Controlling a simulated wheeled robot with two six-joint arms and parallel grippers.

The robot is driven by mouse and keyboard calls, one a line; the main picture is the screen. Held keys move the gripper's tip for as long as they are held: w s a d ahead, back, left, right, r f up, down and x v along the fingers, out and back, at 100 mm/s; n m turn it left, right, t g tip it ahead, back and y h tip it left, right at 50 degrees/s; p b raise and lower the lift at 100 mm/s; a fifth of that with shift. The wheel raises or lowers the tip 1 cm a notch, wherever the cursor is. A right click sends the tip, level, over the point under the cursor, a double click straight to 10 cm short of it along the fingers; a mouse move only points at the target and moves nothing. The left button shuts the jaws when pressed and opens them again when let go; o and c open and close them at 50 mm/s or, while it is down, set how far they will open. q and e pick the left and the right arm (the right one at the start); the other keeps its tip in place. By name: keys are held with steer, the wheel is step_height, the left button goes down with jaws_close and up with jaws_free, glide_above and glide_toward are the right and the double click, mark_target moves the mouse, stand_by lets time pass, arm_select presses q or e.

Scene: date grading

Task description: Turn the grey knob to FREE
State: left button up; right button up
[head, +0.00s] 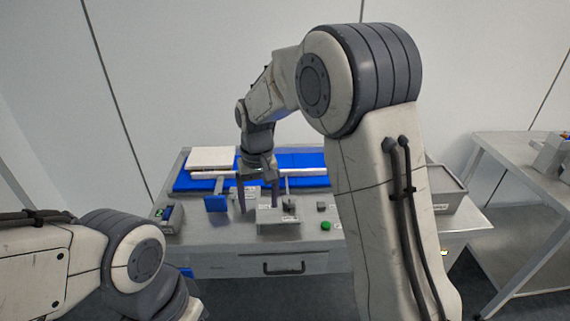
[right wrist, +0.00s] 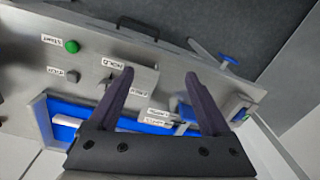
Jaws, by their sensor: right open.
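The small grey knob (head: 289,204) stands by a low grey metal box on the bench, and it shows partly in the right wrist view (right wrist: 107,84) behind a finger. A HOLD label (right wrist: 113,64) and a partly covered label, seemingly FREE (right wrist: 128,93), lie on either side of it. Which way the knob points is too small to tell. My right gripper (head: 258,208) is open and empty, pointing down just left of the knob in the head view. In the right wrist view its fingers (right wrist: 158,72) are spread, the left one near the knob. My left gripper is out of view.
A green START button (head: 326,226) and a grey button (head: 320,206) sit right of the knob. A blue paddle (head: 216,203) stands left of the gripper. A blue-surfaced channel (head: 305,182) runs behind. A grey bin (head: 445,186) is at the right, partly behind my arm.

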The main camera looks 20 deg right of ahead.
mark_target(289, 198)
steer(key=w+d+r+m+p, duration=0.3)
steer(key=w+d+p, duration=0.2)
steer(key=w+d, duration=0.4)
steer(key=f+p, duration=0.1)
steer(key=f, duration=0.2)
steer(key=d+f+p, duration=0.1)
steer(key=f, duration=0.2)
steer(key=s+f+p, duration=0.1)
steer(key=f, duration=0.3)
steer(key=shift+d, duration=0.35)
arm_select(q)
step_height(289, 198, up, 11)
steer(key=shift+p, duration=0.35)
arm_select(e)
steer(key=shift+f, duration=0.65)
jaws_close()
